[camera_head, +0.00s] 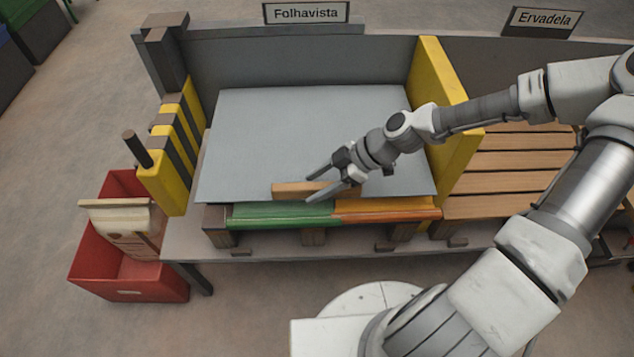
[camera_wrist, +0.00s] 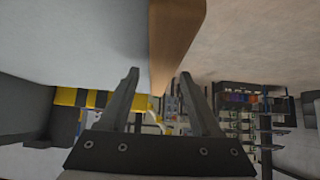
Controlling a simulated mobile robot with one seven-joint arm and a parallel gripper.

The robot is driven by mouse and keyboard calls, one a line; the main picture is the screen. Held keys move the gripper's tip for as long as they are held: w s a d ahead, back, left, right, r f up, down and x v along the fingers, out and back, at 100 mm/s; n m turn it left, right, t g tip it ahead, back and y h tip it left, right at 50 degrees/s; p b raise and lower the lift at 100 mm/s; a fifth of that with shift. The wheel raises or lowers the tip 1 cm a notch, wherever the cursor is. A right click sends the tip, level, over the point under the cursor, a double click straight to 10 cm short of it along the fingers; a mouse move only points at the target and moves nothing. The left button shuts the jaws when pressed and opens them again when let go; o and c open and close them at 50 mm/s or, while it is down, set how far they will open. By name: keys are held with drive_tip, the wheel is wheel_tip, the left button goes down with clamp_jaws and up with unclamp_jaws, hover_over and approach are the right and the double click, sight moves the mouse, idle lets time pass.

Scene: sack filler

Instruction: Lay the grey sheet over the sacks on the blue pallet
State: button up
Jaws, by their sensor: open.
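The grey sheet (camera_head: 290,130) lies flat over the load in the bay under the "Folhavista" sign. Its front edge carries a wooden bar (camera_head: 287,190). Green (camera_head: 280,214) and orange (camera_head: 388,210) sacks show below that edge; the rest of them is hidden. The pallet (camera_head: 313,237) under them shows only as brownish blocks, and I see no blue on it. My gripper (camera_head: 311,187) is open at the bar, one finger on each side in the picture. In the wrist view the bar (camera_wrist: 178,35) runs out between the open fingers (camera_wrist: 161,88); contact cannot be told.
A yellow-black striped post (camera_head: 178,140) stands left of the bay and a yellow panel (camera_head: 432,70) right of it. A wooden slatted pallet (camera_head: 510,165) lies further right. A red crate (camera_head: 130,286) holding a pale sack (camera_head: 130,225) stands on the floor at left.

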drive_tip(key=p+v, duration=0.4)
drive_tip(key=v, duration=1.3)
drive_tip(key=shift+p, duration=0.4)
drive_tip(key=shift+d+r, duration=0.1)
